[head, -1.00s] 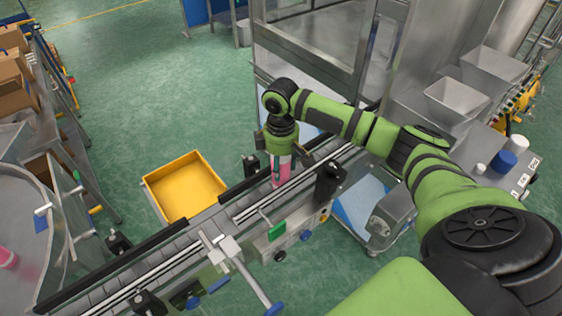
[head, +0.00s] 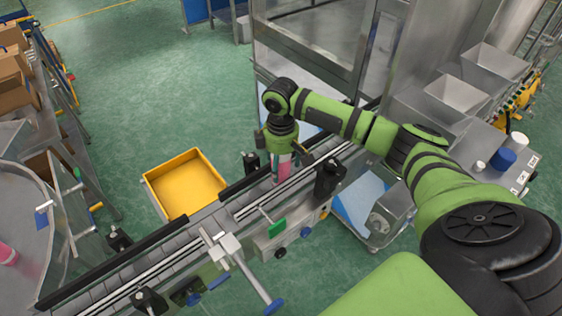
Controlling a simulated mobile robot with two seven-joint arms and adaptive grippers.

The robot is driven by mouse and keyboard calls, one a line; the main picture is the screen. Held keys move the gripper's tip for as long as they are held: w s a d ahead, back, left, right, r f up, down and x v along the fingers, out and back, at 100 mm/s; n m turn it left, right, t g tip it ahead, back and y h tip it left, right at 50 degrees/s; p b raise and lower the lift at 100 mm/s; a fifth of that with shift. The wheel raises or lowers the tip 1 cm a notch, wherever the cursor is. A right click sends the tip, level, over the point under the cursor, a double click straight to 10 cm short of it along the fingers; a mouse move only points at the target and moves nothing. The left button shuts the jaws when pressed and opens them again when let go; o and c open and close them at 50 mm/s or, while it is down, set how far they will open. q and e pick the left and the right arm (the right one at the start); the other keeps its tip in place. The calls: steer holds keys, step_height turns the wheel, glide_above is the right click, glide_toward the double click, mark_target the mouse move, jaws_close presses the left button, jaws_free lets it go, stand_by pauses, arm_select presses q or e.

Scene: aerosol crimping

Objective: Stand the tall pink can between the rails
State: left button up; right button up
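The tall pink can (head: 282,170) is upright at the conveyor, between the rails as far as I can see. My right gripper (head: 281,154) is above it, pointing down, with its fingers around the can's upper part. The can's top is hidden by the gripper. Whether the fingers press on the can is too small to tell. The rails (head: 240,184) run along both sides of the conveyor (head: 190,237), from lower left to upper right. My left gripper is not in view.
A yellow tray (head: 185,184) stands behind the conveyor. Black sensor posts (head: 327,178) and a clamp with a blue-tipped handle (head: 243,267) stand along the conveyor's near side. A large machine frame (head: 308,50) is behind my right arm. Another pink item (head: 8,254) is at the far left.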

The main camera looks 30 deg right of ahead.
step_height(320, 180, up, 12)
steer(key=shift+r, duration=0.1)
stand_by(0.6)
stand_by(0.5)
